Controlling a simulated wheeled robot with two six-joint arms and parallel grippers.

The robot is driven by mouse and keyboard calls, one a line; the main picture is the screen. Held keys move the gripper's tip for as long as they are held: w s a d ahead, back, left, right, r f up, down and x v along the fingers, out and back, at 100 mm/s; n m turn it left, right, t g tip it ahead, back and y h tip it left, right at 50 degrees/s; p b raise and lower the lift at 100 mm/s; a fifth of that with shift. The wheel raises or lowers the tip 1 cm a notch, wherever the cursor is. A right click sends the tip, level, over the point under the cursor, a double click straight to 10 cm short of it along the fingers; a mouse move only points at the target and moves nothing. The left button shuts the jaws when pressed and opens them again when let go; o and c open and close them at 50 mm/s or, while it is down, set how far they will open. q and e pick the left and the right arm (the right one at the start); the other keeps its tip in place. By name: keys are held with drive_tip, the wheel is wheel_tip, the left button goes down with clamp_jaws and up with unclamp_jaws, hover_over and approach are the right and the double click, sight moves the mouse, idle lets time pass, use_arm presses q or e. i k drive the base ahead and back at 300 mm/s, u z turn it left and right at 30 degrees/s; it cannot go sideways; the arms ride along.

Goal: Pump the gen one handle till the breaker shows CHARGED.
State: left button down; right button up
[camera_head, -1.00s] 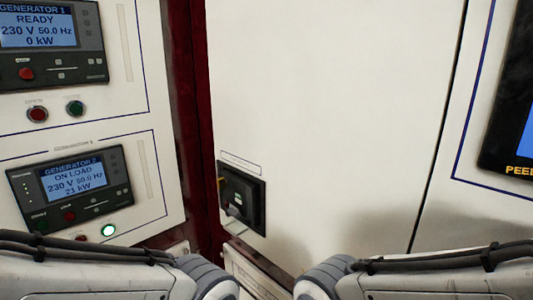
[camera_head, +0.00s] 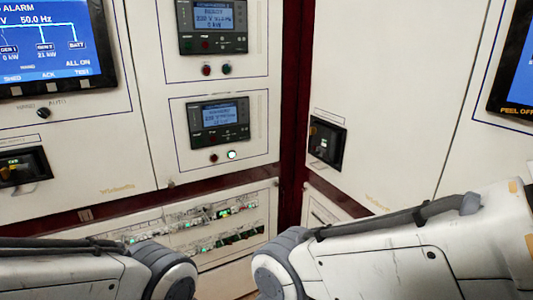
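Two dark breaker units show in the head view. One breaker (camera_head: 326,142) is on the right cabinet just past the corner, with a small orange-yellow mark on its face. Another breaker (camera_head: 20,168) is at the left edge, partly cut off, with a small lit label and a grey handle-like bar along its lower side. I cannot read which belongs to gen one, nor any CHARGED sign. The upper generator panel (camera_head: 212,25) has a blue screen with blurred text. My two arms come in at the bottom; neither gripper's fingers are in view.
A lower generator panel (camera_head: 218,125) has a lit button beneath it. An alarm screen (camera_head: 55,45) is at upper left, with a selector knob (camera_head: 43,113) below. Rows of small breakers (camera_head: 220,225) run along the bottom. Another screen (camera_head: 515,65) is at far right.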

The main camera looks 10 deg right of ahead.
sight(322, 150)
drive_tip(key=u, duration=0.1)
drive_tip(key=k, duration=0.3)
drive_tip(key=u, duration=0.2)
drive_tip(key=i, duration=1.65)
drive_tip(key=z, duration=1.1)
drive_tip(key=i, duration=0.45)
drive_tip(key=z, duration=0.35)
